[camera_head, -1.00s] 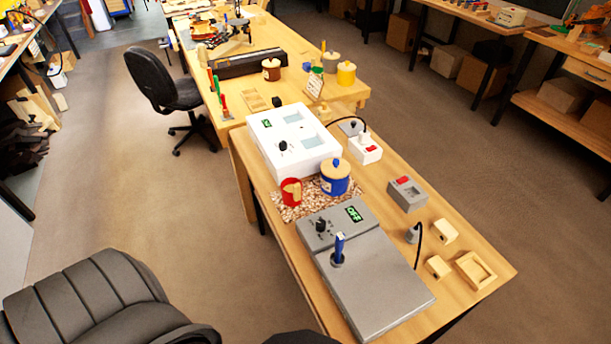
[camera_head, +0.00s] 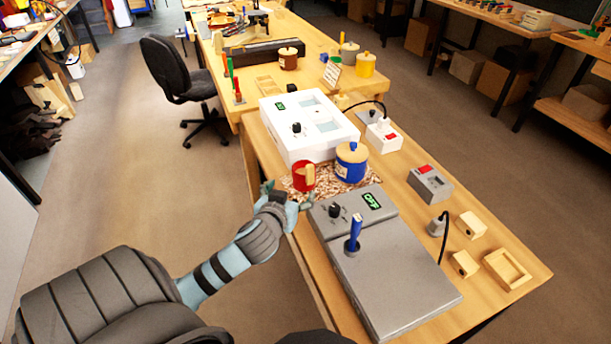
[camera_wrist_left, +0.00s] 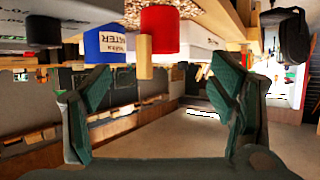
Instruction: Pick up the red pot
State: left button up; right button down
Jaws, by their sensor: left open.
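The red pot (camera_head: 299,178) stands on a speckled mat (camera_head: 345,191) on the bench, with a light wooden piece on its side. A blue pot (camera_head: 350,168) with a wooden lid stands to its right. My left gripper (camera_head: 287,196) is open at the bench's left edge, close in front of the red pot. In the left wrist view, which looks upside down, the red pot (camera_wrist_left: 160,32) is at the top, beyond the spread fingers (camera_wrist_left: 161,82), with nothing between them. The blue pot (camera_wrist_left: 103,44) is beside it. My right gripper is not in view.
A white box with dials (camera_head: 305,125) stands behind the pots. A grey unit with a blue-handled tool (camera_head: 400,270) lies in front. A white switch box (camera_head: 383,138), a grey box (camera_head: 430,184) and small wooden blocks lie to the right.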

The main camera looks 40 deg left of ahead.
pick_arm(q)
jog(key=b, duration=0.2)
send_near(303, 171)
jog(key=w, duration=0.2)
jog(key=w+a+b, duration=0.1)
jog(key=w, duration=0.1)
jog(key=w+f+b, duration=0.1)
jog(key=w, duration=0.1)
jog(key=shift+a+f, duration=0.1)
jog(key=shift+a, duration=0.25)
jog(key=shift+s, duration=0.15)
jog(key=c, duration=1.3)
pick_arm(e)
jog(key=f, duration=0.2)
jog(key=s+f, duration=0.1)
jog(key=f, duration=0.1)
